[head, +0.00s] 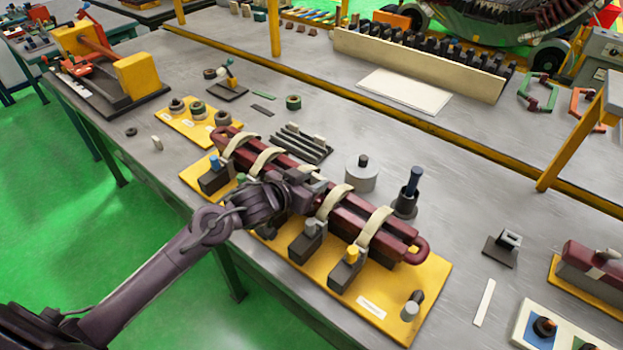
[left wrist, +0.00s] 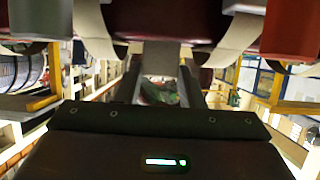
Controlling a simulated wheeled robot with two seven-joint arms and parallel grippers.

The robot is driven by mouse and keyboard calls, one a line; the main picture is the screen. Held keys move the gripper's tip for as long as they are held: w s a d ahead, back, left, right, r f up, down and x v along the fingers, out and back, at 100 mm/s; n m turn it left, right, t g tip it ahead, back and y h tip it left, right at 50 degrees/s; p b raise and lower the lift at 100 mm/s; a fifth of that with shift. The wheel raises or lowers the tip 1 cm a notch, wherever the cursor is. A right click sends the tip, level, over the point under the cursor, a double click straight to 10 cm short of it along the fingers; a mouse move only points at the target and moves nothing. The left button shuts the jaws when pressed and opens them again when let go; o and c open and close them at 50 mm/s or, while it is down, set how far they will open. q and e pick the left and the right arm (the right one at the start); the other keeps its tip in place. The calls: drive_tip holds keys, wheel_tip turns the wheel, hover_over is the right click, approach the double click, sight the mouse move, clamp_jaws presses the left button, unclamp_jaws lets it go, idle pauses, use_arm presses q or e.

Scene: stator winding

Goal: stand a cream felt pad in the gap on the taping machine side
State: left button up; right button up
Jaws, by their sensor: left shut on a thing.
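Two dark red coil bars (head: 372,218) lie side by side on a yellow board (head: 424,285), with cream straps (head: 333,202) around them. My left gripper (head: 306,188) is above the middle of the bars, between straps, and is shut. In the left wrist view a dull cream-grey pad (left wrist: 160,58) stands upright ahead of the dark gripper body, under a dark red bar (left wrist: 165,18); it seems to be the felt pad in the jaws. In the head view the gripper hides the pad and the gap there. My right gripper is not in view.
A black slotted rack (head: 300,143) with cream pieces stands behind the bars. A small cream piece (head: 157,143) lies at the left. Clamp blocks (head: 345,270) line the board's front; a grey cylinder (head: 361,175) stands behind. An orange-and-yellow machine (head: 108,70) stands far left.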

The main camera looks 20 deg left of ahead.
use_arm(q)
drive_tip(key=o, duration=1.1)
drive_tip(key=b+v, duration=0.1)
drive_tip(key=v, duration=0.6)
drive_tip(key=shift+s+a+r, duration=0.1)
drive_tip(key=shift+s+a, duration=0.05)
drive_tip(key=shift+s, duration=0.2)
